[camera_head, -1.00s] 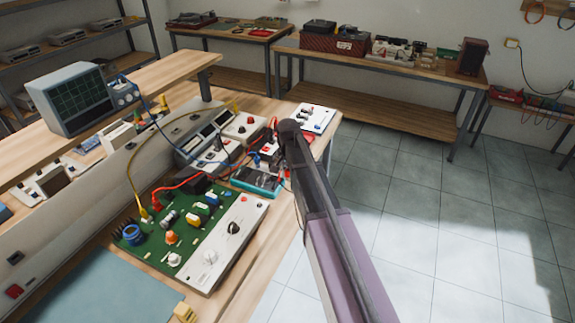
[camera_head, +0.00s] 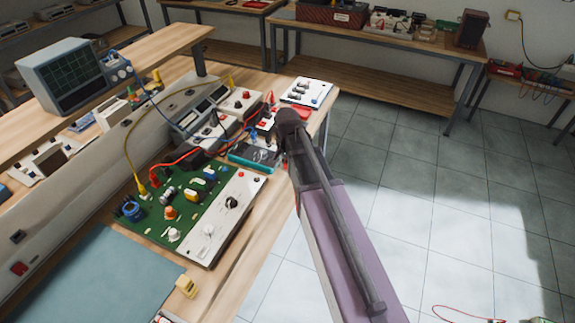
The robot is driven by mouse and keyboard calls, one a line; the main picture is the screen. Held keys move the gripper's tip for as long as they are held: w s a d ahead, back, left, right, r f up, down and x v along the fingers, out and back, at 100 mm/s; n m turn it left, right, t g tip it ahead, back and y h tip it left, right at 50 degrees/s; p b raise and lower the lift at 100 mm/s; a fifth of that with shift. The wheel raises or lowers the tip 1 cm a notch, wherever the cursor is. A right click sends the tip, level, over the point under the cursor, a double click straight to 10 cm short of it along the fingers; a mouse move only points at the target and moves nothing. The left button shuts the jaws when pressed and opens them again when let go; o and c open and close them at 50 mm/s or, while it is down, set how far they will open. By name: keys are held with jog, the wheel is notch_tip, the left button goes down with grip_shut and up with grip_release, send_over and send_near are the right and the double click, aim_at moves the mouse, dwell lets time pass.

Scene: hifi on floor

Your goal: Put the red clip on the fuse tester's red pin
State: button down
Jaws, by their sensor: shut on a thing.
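My gripper (camera_head: 283,136) is at the end of my arm, over the right edge of the workbench, beside a teal-edged device (camera_head: 254,155). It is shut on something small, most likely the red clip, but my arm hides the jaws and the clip. A red lead (camera_head: 197,152) runs from the green circuit board (camera_head: 150,222) toward the devices left of my gripper. I cannot tell which device is the fuse tester, and no red pin can be made out.
An oscilloscope (camera_head: 68,77) stands on the raised shelf at the left. Yellow (camera_head: 128,150) and blue leads cross the bench. A blue mat (camera_head: 100,275) and a small yellow block (camera_head: 187,286) lie near the front. Open tiled floor lies right of the bench.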

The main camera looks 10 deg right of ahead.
aim_at(287, 162)
jog(key=shift+r+p, duration=0.4)
jog(key=shift+r+p, duration=3.1)
jog(key=shift+w+d, duration=0.1)
